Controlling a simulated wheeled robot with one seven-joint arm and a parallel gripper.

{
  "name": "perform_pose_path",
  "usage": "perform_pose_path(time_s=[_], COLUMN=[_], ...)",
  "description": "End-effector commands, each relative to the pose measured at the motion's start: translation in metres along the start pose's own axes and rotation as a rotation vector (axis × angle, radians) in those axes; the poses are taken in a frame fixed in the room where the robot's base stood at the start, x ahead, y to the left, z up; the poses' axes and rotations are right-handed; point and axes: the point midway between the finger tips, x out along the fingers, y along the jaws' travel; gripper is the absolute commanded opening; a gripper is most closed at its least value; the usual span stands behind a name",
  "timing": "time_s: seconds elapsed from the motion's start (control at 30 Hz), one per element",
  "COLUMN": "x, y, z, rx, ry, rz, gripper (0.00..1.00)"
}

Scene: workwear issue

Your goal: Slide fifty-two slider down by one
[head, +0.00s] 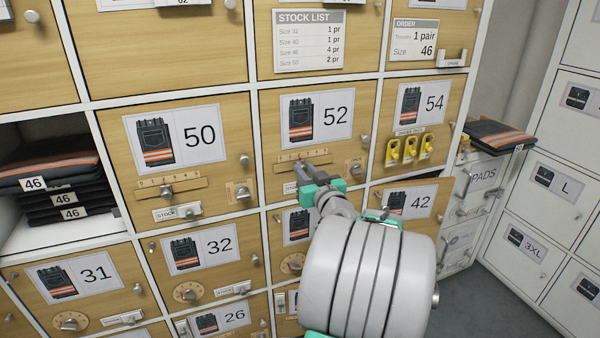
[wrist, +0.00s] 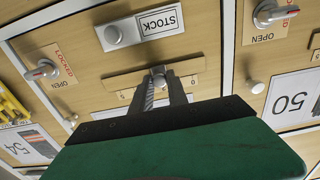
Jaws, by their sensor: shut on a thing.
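The fifty-two door (head: 341,140) is light wood with a picture of dark trousers with an orange band. Its slider plate (head: 322,157) is a narrow wooden strip with a scale, partly covered by my gripper (head: 303,170). In the wrist view, which is upside down, the slider plate (wrist: 188,70) shows with a small metal knob (wrist: 158,80) between the fingertips of my gripper (wrist: 158,76). The fingers are shut on this slider knob. The scale figure under the knob is hidden by the fingers.
A STOCK plate (wrist: 160,23) with a small knob sits beside the slider strip. The fifty-two door's turn latch (head: 354,171) is right of my gripper. The fifty door's slider (head: 165,191) is to the left. Yellow tags (head: 410,150) hang on the fifty-four door.

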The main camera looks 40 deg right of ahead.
Motion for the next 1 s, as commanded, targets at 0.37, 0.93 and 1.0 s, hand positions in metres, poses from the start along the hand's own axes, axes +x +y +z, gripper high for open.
perform_pose_path(time_s=[0.37, 0.93, 1.0], x=[0.001, -0.056, -0.067], y=[-0.002, 0.0, 0.0], z=[0.0, -0.001, -0.001], rx=[0.0, 0.0, 0.0], ry=[0.0, 0.001, 0.0], rz=[-0.004, 0.001, 0.0], gripper=[0.42, 0.42, 0.42])
